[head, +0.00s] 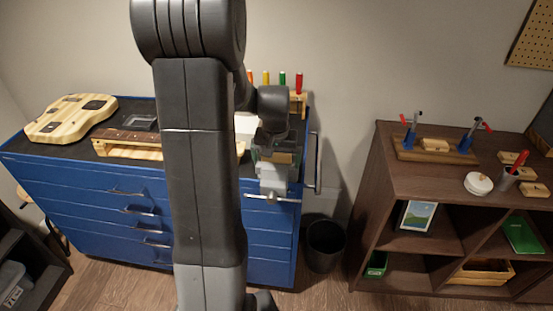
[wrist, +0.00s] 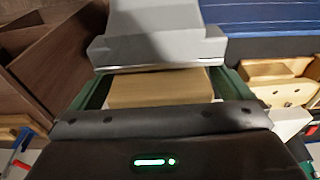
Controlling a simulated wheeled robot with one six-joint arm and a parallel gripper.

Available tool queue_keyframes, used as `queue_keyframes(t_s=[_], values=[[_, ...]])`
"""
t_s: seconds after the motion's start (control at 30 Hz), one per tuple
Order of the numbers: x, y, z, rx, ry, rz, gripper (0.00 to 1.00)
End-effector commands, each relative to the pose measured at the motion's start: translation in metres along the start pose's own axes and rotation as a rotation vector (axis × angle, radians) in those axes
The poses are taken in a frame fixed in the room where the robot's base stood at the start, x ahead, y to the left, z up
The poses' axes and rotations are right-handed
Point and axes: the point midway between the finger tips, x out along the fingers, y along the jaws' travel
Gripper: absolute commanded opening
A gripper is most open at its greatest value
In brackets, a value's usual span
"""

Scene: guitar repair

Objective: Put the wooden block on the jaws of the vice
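The wooden block (wrist: 160,88) is a pale tan block between the two green fingers of my gripper (wrist: 163,92) in the wrist view. The fingers appear to touch its two sides. The grey vice (wrist: 160,35) is directly beside the block, with a jaw edge along the block's far side. In the head view the vice (head: 275,180) is at the right end of the blue cabinet, and my gripper (head: 279,150) is right over it. The block (head: 283,157) shows there at jaw height. Whether its underside touches the jaws is hidden.
The blue drawer cabinet (head: 100,195) carries a guitar body (head: 70,118), a guitar neck (head: 125,138) and coloured-handled tools in a rack. A brown shelf (head: 390,165) with small items stands to the right. A dark bin (head: 325,245) is on the floor between them.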

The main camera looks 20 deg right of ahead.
Motion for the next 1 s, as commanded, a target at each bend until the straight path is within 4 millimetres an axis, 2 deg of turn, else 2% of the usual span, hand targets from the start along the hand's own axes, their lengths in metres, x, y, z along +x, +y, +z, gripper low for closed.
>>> queue_keyframes(t_s=[0.23,0.37,0.47,0.8,1.0], values=[[-0.001,0.0,0.0,0.0,0.0,0.0,0.99],[-0.009,0.0,-0.001,0.0,0.003,0.0,0.99],[-0.025,0.0,-0.001,0.0,0.004,0.0,0.99],[-0.097,0.0,-0.001,0.0,0.005,0.0,0.99],[-0.119,0.0,-0.001,0.0,0.002,0.0,0.99]])
